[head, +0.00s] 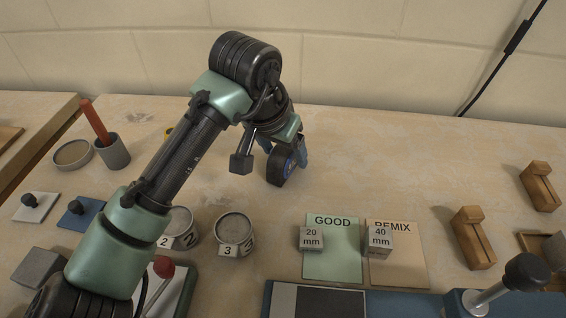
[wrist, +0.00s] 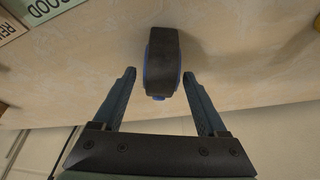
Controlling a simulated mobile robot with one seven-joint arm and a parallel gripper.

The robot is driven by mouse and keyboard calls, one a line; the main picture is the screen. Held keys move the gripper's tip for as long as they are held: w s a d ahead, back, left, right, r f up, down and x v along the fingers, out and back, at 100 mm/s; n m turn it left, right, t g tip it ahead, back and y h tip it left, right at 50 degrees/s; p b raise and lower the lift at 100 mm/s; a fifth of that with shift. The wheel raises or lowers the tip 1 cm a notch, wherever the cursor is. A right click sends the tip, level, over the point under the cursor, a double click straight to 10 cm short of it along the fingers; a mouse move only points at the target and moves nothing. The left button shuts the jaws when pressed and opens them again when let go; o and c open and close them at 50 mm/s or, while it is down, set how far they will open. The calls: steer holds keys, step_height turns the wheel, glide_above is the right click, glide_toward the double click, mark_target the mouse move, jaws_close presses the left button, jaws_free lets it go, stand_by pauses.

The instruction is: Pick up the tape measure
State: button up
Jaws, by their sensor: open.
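The tape measure (wrist: 164,55) is black with blue sides and stands on its edge on the table. It also shows in the head view (head: 276,170), just below my wrist and partly covered by my gripper. My gripper (wrist: 160,76) is open. In the wrist view its two fingertips stand on either side of the tape measure's near end, with a visible gap on each side. In the head view my gripper (head: 300,152) is close above and around the tape measure, and its far finger is mostly hidden.
A green GOOD card (head: 332,265) and a REMIX card (head: 398,270) bear metal cubes. Numbered tubs (head: 235,229) stand at front left, partly behind my arm. Wooden blocks (head: 473,238) are at right. The table right of the tape measure is clear.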

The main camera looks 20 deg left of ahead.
steer(key=x, duration=0.2)
steer(key=shift+w+f, duration=0.15)
steer(key=shift+f, duration=0.1)
jaws_close()
steer(key=shift+r, duration=0.1)
